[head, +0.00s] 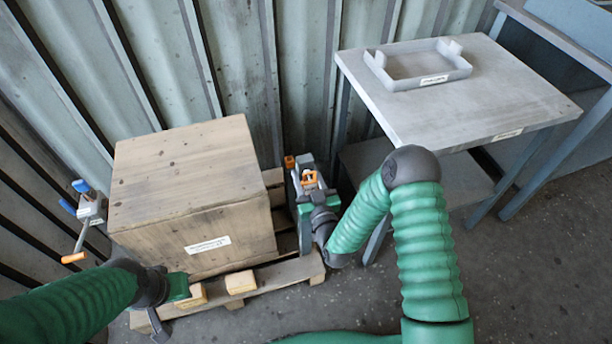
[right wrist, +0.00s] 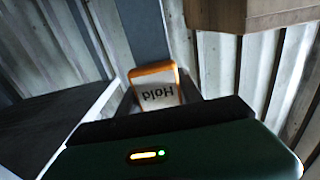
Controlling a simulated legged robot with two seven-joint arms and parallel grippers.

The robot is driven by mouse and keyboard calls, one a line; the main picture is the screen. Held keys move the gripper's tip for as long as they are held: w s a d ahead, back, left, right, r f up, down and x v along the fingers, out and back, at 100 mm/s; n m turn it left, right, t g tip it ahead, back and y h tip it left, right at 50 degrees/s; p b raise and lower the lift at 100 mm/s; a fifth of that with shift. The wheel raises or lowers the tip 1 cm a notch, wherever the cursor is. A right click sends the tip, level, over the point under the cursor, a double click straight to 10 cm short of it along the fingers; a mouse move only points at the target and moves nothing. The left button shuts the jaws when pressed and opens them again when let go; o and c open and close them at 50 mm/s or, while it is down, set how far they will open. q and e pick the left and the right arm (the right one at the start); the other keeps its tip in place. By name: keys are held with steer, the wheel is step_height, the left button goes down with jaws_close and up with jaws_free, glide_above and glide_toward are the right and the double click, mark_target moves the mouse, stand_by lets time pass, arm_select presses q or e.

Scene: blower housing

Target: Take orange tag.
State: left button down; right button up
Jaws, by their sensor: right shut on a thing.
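In the head view the orange tag (head: 309,178) shows at my right gripper (head: 306,168), beside the right side of the wooden crate. Much of that gripper's surroundings is hidden by its own body. My left gripper (head: 180,288) is low at the crate's front left; its fingers are not clear.
The large wooden crate (head: 190,190) stands on a pallet (head: 290,275). A grey table (head: 480,105) at the right bears a shallow grey tray (head: 405,80). A fixture with blue and orange handles (head: 90,208) is left of the crate. Ribbed metal wall stands behind.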

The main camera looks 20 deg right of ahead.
steer(key=shift+s+p, duration=0.3)
steer(key=shift+s, duration=2.7)
steer(key=shift+s+f, duration=0.1)
steer(key=shift+s, duration=0.25)
steer(key=b, duration=0.2)
glide_toward(310, 187)
steer(key=shift+s+d, duration=0.1)
